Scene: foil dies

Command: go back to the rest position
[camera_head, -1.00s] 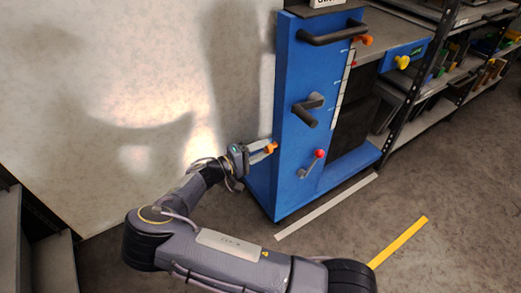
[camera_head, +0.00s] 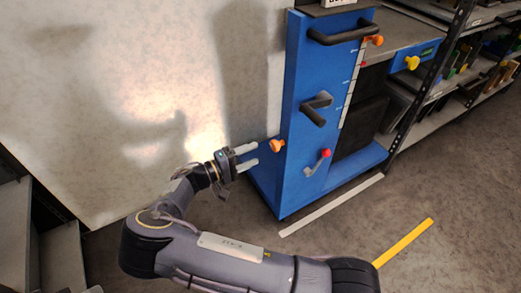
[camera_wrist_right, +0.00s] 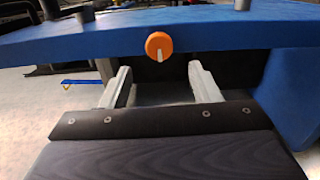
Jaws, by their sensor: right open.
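My right gripper (camera_head: 248,158) is open and empty in the head view, just left of the blue cabinet (camera_head: 298,110). Its two pale fingers point at the cabinet's side and stand apart from an orange knob (camera_head: 277,146) there. In the right wrist view the open fingers (camera_wrist_right: 160,84) show below the orange knob (camera_wrist_right: 159,46), with nothing between them. The knob sits on the blue panel (camera_wrist_right: 220,36). My left gripper is not in view.
The cabinet front has black handles (camera_head: 316,108), a red-tipped lever (camera_head: 326,154) and another orange knob (camera_head: 375,40). Shelves (camera_head: 425,130) stand at the right, and a pale wall (camera_head: 110,90) at the left. White and yellow strips (camera_head: 404,243) mark the floor.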

